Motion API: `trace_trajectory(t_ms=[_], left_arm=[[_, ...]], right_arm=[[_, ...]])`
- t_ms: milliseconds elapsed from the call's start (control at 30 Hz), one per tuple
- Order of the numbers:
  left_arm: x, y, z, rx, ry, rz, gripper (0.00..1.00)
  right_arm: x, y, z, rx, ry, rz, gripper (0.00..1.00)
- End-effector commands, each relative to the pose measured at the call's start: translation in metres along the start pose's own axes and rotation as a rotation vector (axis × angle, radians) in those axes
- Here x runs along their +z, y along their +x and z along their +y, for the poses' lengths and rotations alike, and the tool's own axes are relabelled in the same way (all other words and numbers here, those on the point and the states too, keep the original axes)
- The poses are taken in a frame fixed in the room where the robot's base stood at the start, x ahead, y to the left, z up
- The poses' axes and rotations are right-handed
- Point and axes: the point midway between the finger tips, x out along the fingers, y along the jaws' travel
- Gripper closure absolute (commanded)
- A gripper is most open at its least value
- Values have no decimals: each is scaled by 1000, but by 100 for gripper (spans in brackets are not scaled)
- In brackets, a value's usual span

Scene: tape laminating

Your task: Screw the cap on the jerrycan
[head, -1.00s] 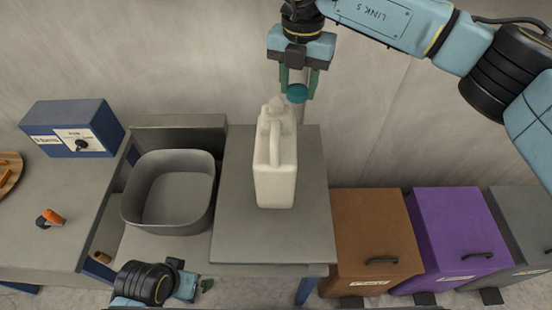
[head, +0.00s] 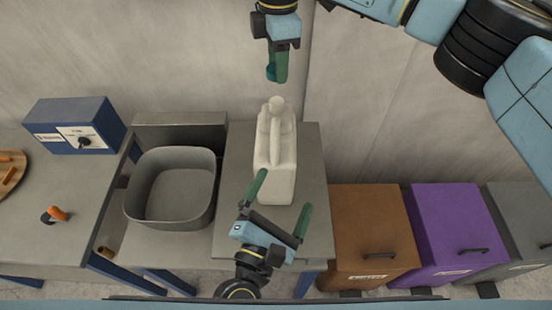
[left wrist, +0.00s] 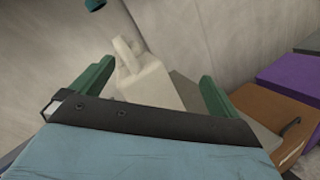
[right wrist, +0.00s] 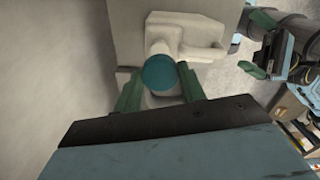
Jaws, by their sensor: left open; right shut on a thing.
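The off-white jerrycan (head: 276,160) stands upright on the grey table (head: 235,225), its handle and neck at the top. It also shows in the left wrist view (left wrist: 148,80) and the right wrist view (right wrist: 195,35). My right gripper (head: 275,78) is shut on the teal cap (head: 271,72), held above the jerrycan and apart from its neck in the head view. The cap (right wrist: 160,74) covers part of the jerrycan in the right wrist view. My left gripper (head: 286,188) is open and empty, its fingers spread in front of the jerrycan's lower body.
A grey basin (head: 133,208) stands left of the table. A blue box with a knob (head: 75,122) and an orange-handled item (head: 55,214) are on the left bench. Brown (head: 370,225), purple (head: 445,220) and grey bins stand at right.

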Motion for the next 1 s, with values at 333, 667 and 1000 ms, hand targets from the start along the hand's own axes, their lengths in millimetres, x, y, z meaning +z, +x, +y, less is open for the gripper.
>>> trace_trajectory(t_ms=[333,667,1000], left_arm=[[-22,-11,-4,298,-611,151,0],[-27,-14,-5,335,-671,170,0],[-31,2,0,336,-668,168,0]], right_arm=[[-1,-2,1,0,27,0,81],[-1,-2,1,0,29,0,81],[-1,-2,1,0,29,0,81]])
